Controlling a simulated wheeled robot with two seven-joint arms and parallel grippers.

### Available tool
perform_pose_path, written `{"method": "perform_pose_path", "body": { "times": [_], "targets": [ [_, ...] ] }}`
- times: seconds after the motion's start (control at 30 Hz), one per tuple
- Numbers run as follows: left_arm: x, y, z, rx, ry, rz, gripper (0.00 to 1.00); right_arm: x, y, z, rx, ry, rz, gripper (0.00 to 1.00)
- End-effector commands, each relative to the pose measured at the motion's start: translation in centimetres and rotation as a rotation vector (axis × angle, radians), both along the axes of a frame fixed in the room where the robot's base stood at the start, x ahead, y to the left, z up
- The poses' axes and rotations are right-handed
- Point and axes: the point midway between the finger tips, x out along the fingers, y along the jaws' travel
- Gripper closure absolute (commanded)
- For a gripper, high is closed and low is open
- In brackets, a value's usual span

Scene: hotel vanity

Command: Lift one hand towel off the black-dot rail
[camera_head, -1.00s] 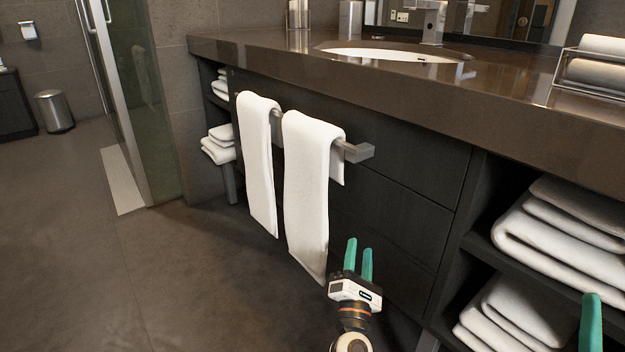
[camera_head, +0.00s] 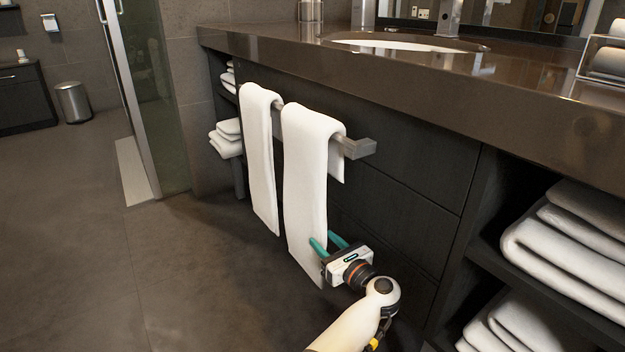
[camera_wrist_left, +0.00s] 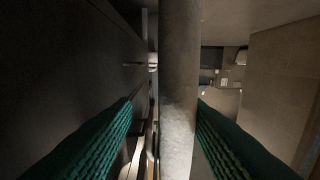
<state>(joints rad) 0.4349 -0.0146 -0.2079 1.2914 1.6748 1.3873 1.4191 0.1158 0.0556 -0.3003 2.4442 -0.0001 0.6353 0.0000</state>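Two white hand towels hang over a grey metal rail (camera_head: 358,149) on the vanity front. I cannot make out a black dot on it. The nearer towel (camera_head: 308,170) hangs lower; the farther towel (camera_head: 259,160) is to its left. My left gripper (camera_head: 323,238) is open at the nearer towel's lower right edge. One green finger is in front of the cloth, the other beyond its edge. In the left wrist view, the towel (camera_wrist_left: 180,80) stands edge-on between the open fingers (camera_wrist_left: 164,102); contact is unclear. My right gripper is out of view.
The dark countertop (camera_head: 420,85) overhangs the rail. Folded towels (camera_head: 570,245) fill the open shelves at right, and more (camera_head: 227,138) sit on shelves at left. A glass shower door (camera_head: 160,100) and a bin (camera_head: 73,102) stand farther back. The floor at left is clear.

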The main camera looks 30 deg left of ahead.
Motion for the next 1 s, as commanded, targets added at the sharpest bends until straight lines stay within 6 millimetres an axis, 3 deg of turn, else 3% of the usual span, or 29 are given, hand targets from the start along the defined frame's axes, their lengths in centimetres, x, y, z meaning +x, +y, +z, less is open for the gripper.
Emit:
{"method": "perform_pose_path", "body": {
  "times": [0.33,0.67,0.9,1.0],
  "targets": [
    [1.0,4.4,-0.4,0.004,-0.002,0.000,0.60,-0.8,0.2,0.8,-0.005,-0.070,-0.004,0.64],
    [1.3,5.1,-0.1,0.001,0.001,-0.001,0.60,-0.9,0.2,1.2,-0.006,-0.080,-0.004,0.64],
    [1.3,5.1,-0.2,0.001,0.001,-0.001,0.98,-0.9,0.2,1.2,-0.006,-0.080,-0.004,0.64],
    [1.3,5.1,-0.1,0.002,-0.001,-0.001,1.00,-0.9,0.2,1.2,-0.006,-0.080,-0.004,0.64]
  ]
}}
